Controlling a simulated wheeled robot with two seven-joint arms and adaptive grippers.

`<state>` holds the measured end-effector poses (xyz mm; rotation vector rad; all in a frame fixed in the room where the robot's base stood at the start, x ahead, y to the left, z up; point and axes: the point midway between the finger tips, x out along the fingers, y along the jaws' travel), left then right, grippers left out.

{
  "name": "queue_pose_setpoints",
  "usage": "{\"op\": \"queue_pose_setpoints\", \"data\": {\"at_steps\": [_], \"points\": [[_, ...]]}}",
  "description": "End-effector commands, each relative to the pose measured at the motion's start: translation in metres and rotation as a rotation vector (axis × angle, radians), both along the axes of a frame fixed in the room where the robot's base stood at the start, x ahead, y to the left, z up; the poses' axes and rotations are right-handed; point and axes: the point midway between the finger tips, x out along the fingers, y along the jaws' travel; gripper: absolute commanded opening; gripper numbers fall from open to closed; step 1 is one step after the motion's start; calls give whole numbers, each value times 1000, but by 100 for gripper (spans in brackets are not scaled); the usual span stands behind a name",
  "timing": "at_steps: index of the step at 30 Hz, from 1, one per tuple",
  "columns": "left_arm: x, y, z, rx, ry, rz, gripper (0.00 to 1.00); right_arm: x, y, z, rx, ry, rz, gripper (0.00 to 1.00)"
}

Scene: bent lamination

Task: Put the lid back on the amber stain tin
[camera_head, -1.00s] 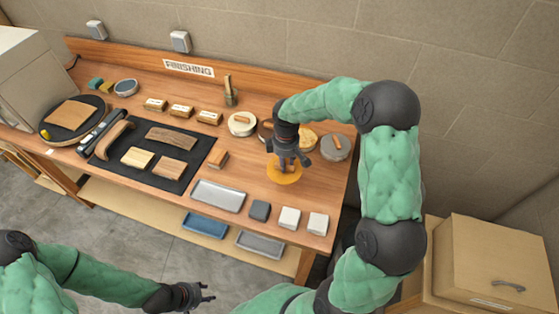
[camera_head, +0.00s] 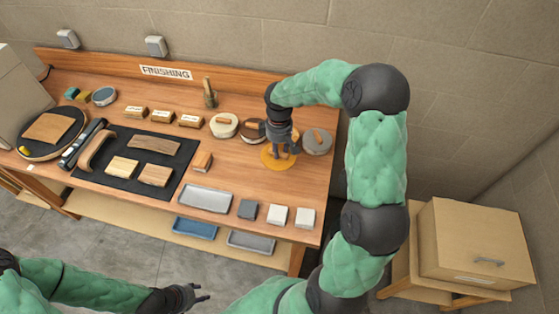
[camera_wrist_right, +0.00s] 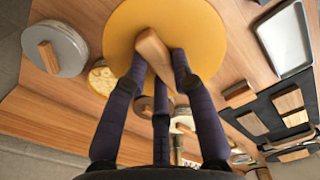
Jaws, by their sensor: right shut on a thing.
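The amber lid (camera_head: 268,161) is a flat yellow-orange disc with a wooden bar handle. My right gripper (camera_head: 281,152) is shut on that handle, which shows between its fingers in the right wrist view (camera_wrist_right: 152,50). The lid seems to be held above the bench. The amber stain tin (camera_wrist_right: 100,80) shows partly in the right wrist view as an open tin with a mottled yellowish top, beside and partly behind the lid. In the head view the gripper mostly hides it. My left gripper (camera_head: 202,296) is empty and apart from the bench, its fingers spread.
A grey-lidded tin (camera_head: 317,142) stands right of the gripper. A brown-topped tin (camera_head: 249,132) and a white-lidded tin (camera_head: 222,127) stand left. A grey tray (camera_head: 206,198) and small blocks (camera_head: 278,215) lie nearer the front edge. Bare bench lies between.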

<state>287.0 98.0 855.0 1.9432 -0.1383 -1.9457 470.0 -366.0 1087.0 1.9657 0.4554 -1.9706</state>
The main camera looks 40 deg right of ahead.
Motion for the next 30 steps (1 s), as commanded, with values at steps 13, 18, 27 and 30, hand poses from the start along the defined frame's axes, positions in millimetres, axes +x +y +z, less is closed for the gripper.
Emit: {"op": "queue_pose_setpoints", "data": {"at_steps": [13, 18, 27, 30], "points": [[0, 0, 41, 0, 0, 0, 40, 80, -65, -1, 0, 2, -348, 0], [0, 0, 55, 0, 0, 0, 40, 103, -88, -8, 1, 2, -478, 0], [0, 0, 77, 0, 0, 0, 40, 131, -125, -25, 3, 1, -692, 0], [0, 0, 81, 0, 0, 0, 40, 136, -132, -29, 4, -1, -741, 0]]}}
